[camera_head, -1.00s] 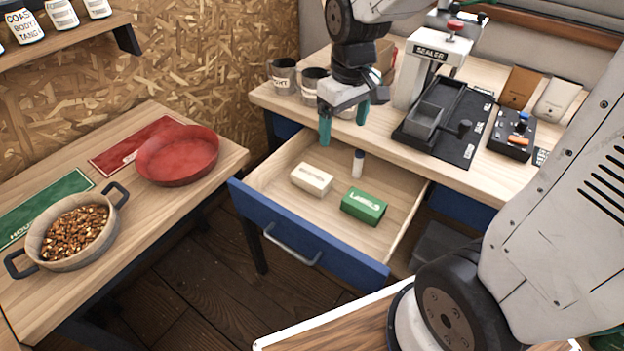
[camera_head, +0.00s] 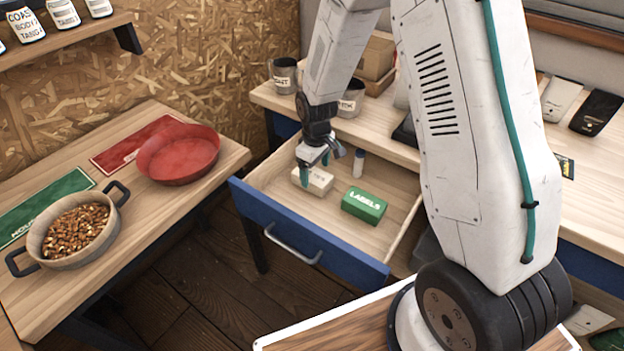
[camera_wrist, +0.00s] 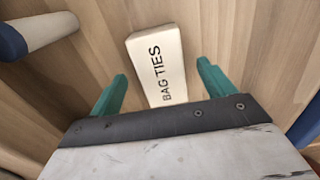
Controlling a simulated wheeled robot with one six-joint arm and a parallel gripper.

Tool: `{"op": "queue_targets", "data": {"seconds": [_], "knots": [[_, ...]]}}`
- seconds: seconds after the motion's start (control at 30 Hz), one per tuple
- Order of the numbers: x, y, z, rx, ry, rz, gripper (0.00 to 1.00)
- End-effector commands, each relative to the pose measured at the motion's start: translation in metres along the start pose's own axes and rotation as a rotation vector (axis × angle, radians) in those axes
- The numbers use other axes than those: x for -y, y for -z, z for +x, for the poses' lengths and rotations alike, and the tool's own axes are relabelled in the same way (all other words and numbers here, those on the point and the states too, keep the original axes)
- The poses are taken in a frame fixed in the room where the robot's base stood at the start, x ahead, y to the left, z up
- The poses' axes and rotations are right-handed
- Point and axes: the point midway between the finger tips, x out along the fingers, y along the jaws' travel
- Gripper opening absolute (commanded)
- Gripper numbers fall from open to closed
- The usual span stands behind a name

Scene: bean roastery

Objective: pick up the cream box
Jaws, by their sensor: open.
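The cream box (camera_head: 317,181) lies in the open drawer, left of the green labels box. In the wrist view the cream box (camera_wrist: 157,66) reads "BAG TIES" and its near end lies between the two green fingers. My gripper (camera_head: 319,172) points down at the cream box in the head view, with one finger in front of it. In the wrist view my gripper (camera_wrist: 160,85) is open, with a gap between each finger and the box. I cannot tell how far the fingertips are above the drawer floor.
The green labels box (camera_head: 363,206) and a small white bottle with a blue cap (camera_head: 358,163) lie close by in the drawer (camera_head: 392,228). The bottle also shows at the wrist view's top left (camera_wrist: 38,35). The drawer walls surround them.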

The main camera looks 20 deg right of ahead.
Motion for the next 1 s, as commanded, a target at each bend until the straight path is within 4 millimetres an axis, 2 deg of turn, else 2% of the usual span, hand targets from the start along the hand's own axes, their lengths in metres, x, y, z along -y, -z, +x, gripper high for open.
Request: {"op": "queue_targets", "data": {"seconds": [0.1, 0.2, 0.5, 0.67, 0.7, 1.0], "knots": [[0.0, 0.001, 0.02, 0.004, 0.002, 0.0, 0.82], [0.0, 0.001, 0.031, 0.002, 0.001, 0.001, 0.82], [0.0, 0.001, 0.036, 0.0, 0.0, 0.001, 0.82], [0.0, 0.001, 0.036, 0.0, 0.0, 0.001, 0.37], [0.0, 0.001, 0.036, 0.0, 0.0, 0.001, 0.32], [-0.001, 0.002, 0.033, -0.001, 0.0, 0.001, 0.32]]}}
